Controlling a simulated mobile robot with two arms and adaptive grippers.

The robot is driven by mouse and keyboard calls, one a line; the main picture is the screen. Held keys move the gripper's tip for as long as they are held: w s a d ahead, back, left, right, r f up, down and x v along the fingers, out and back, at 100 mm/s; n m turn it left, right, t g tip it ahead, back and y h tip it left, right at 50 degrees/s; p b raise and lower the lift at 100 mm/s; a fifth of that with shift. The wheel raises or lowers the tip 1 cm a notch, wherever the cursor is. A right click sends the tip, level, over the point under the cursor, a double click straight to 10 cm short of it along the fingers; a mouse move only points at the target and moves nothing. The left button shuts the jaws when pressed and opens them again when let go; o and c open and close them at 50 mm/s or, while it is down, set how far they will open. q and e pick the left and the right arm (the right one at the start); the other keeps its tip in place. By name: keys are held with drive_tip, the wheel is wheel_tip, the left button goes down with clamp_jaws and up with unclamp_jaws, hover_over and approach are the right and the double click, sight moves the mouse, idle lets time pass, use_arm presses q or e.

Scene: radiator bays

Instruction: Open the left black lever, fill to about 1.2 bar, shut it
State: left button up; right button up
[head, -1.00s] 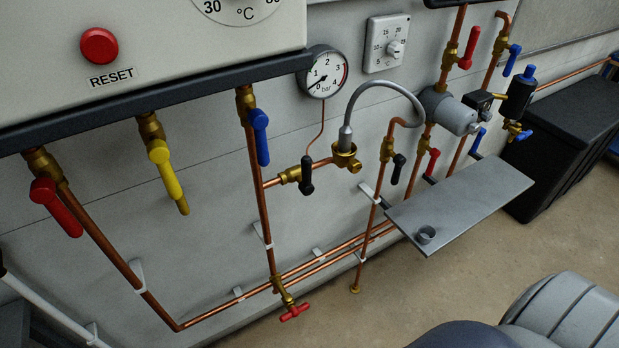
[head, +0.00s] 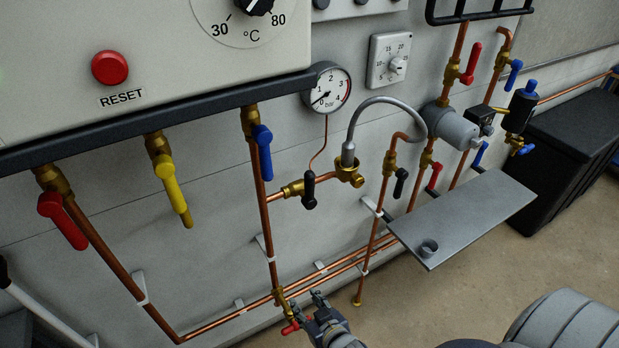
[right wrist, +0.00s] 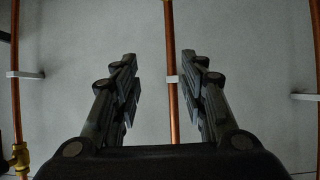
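The gauge needle points low on the left, near 0 bar. A grey braided hose (head: 375,102) arches from beside this valve to the pipe with the right black lever (head: 400,183), which also hangs down. My right gripper (head: 307,307) is low at the bottom of the head view, by the red tap and well below the left black lever. In the right wrist view its fingers (right wrist: 160,60) are apart and empty, with a copper pipe behind them.
A red tap (head: 289,328) sits beside my right gripper. Copper pipes (head: 267,215) run down and along the wall. A blue lever (head: 262,150) hangs left of the gauge. A grey shelf (head: 465,215) juts out at right.

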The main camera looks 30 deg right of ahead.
drive_tip(key=w+d+r+t+h, duration=0.1)
drive_tip(key=w+r, duration=0.1)
drive_tip(key=r, duration=0.4)
drive_tip(key=w+d+r+t, duration=0.1)
drive_tip(key=d+r+t, duration=0.1)
drive_tip(key=r, duration=0.5)
drive_tip(key=m+t+h, duration=0.2)
drive_tip(key=t, duration=0.1)
approach(311, 182)
drive_tip(key=w+p, duration=0.1)
drive_tip(key=w, duration=0.2)
drive_tip(key=w+d+p, duration=0.1)
drive_tip(key=w, duration=0.2)
drive_tip(key=w+p, duration=0.1)
drive_tip(key=w, duration=0.2)
drive_tip(key=shift+w+d, duration=0.25)
drive_tip(key=shift+d, duration=0.1)
drive_tip(key=shift+w+d+f, duration=0.15)
drive_tip(key=shift+w, duration=0.65)
clamp_jaws()
